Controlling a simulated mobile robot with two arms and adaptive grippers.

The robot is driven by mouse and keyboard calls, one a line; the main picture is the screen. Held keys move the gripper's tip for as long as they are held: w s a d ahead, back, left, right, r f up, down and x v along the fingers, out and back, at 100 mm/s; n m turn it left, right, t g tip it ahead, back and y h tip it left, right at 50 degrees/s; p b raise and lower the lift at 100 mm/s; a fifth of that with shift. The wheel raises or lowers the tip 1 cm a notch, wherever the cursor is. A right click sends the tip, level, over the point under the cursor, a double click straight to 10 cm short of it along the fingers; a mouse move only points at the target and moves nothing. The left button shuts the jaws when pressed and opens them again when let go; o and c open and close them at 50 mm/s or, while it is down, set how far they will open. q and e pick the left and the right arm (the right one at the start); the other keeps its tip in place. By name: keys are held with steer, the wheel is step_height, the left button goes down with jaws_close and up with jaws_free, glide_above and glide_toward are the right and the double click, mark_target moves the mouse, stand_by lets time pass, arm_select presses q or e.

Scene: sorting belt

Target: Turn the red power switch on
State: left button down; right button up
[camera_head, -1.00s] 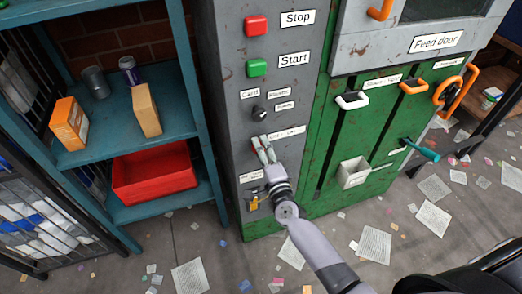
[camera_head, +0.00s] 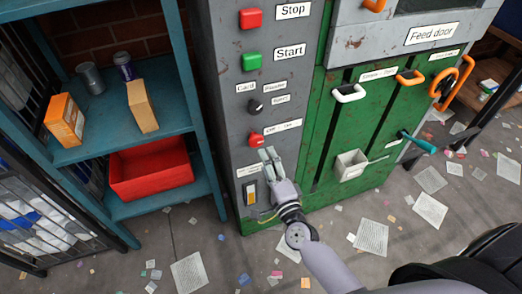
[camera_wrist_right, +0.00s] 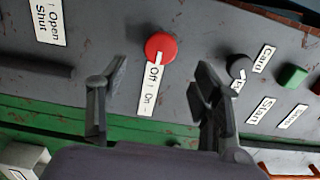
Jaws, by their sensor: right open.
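The red power switch (camera_head: 256,139) is a round knob on the grey panel, beside a white label reading "Off" and "On". It also shows in the right wrist view (camera_wrist_right: 160,46), in line with the gap between my fingers. My right gripper (camera_head: 268,156) is just below the knob in the head view. In the wrist view its two fingers (camera_wrist_right: 156,80) are spread wide and empty, and do not appear to touch the knob. My left gripper is not in view.
A black selector knob (camera_head: 255,105), a green Start button (camera_head: 252,61) and a red Stop button (camera_head: 250,18) are above the switch. A yellow-handled switch (camera_head: 251,193) is below. White handle (camera_head: 349,93) is to the right, on the green front. A blue shelf (camera_head: 180,126) stands left.

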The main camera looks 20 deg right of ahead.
steer(key=s, duration=0.4)
steer(key=shift+s, duration=0.1)
stand_by(0.3)
steer(key=s+f+n+g, duration=0.3)
steer(key=f+n, duration=0.1)
steer(key=f, duration=0.5)
steer(key=s+f+n+g+y, duration=0.1)
steer(key=s+f+n+g, duration=0.2)
steer(key=f, duration=0.7)
steer(key=s+f+n+g, duration=0.2)
steer(key=s+f+n, duration=0.2)
steer(key=f, duration=0.5)
steer(key=s+d+f+n+g, duration=0.2)
steer(key=s+f, duration=0.4)
steer(key=s, duration=0.3)
steer(key=s+d+f+n+g+h, duration=0.1)
steer(key=s+f+n+g, duration=0.3)
steer(key=s, duration=0.6)
steer(key=s+d+f+n+g, duration=0.3)
steer(key=s+f, duration=0.5)
steer(key=s, duration=0.1)
steer(key=shift+s+h, duration=0.3)
steer(key=shift+s, duration=0.05)
steer(key=shift+c, duration=0.3)
